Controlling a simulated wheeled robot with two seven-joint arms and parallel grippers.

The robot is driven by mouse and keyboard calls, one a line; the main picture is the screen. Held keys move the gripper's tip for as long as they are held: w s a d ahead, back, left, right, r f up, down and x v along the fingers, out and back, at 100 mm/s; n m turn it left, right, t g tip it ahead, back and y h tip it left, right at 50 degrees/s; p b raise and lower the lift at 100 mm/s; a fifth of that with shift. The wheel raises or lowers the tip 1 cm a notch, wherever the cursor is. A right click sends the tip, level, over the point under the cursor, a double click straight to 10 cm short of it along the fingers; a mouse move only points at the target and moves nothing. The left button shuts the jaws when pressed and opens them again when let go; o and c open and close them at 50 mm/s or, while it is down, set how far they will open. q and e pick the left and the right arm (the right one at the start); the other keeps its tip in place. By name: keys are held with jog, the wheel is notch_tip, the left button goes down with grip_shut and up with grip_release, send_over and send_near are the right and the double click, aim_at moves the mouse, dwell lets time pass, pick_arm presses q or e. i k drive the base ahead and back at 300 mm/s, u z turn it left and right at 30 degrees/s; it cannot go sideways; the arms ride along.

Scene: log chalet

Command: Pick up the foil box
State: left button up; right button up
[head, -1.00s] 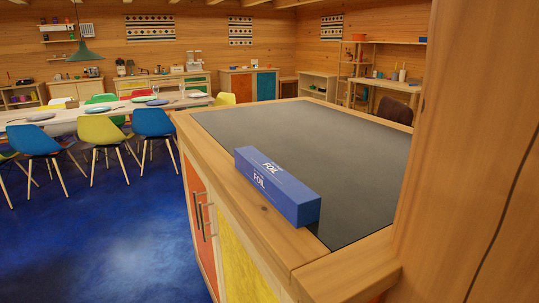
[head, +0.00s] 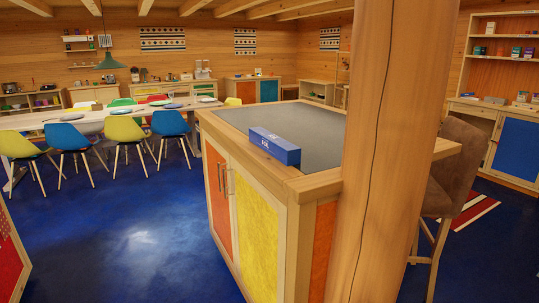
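The foil box (head: 274,147) is a long blue carton with white lettering. It lies near the front left edge of the counter, partly on the wooden rim and partly on the dark top (head: 300,122). Nothing touches it from above. Neither of my grippers shows in the head view.
The counter (head: 262,222) has orange and yellow doors with metal handles. A thick wooden post (head: 382,160) stands in front of its right end and hides part of the top. A brown stool (head: 447,175) is to the right. Blue floor (head: 130,235) is open to the left of the counter.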

aim_at(289, 154)
jog(key=u, duration=0.8)
jog(key=i, duration=1)
jog(key=u, duration=0.4)
jog(key=i, duration=1.2)
jog(key=z, duration=0.6)
